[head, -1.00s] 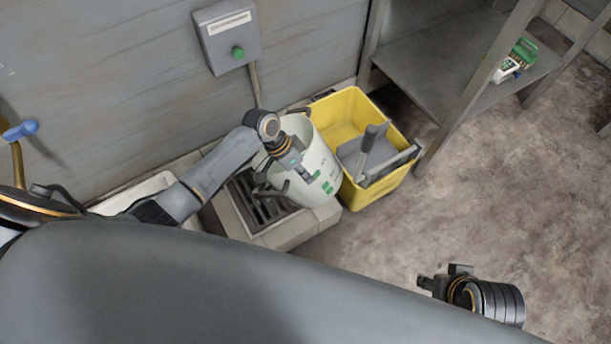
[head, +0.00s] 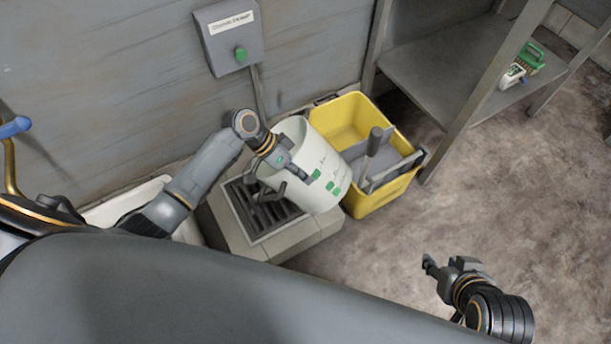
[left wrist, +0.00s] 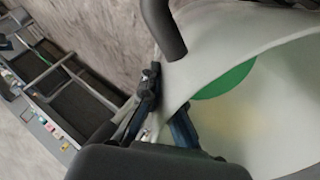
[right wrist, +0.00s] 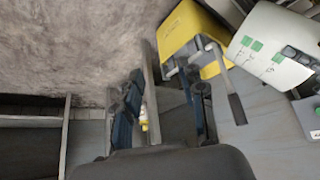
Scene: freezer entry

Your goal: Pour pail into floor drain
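The white pail (head: 325,178) with green markings is tilted above the floor drain (head: 262,210), its mouth facing left toward the dark grate. My left gripper (head: 285,172) is at the pail's rim. In the left wrist view, its fingers (left wrist: 160,112) appear closed on the pail's wall (left wrist: 225,60), with a dark curved handle alongside. A green patch shows on the pail there; I cannot tell whether liquid is flowing. My right gripper (head: 437,268) is empty, away to the right above the floor. Its fingers (right wrist: 165,108) are apart in the right wrist view.
A yellow mop bucket (head: 385,195) with a grey wringer stands right beside the pail. A grey shelf (head: 440,60) holds a bottle and a green brush (head: 533,58). A grey box with a green button (head: 230,38) is on the wall. The floor at right is clear.

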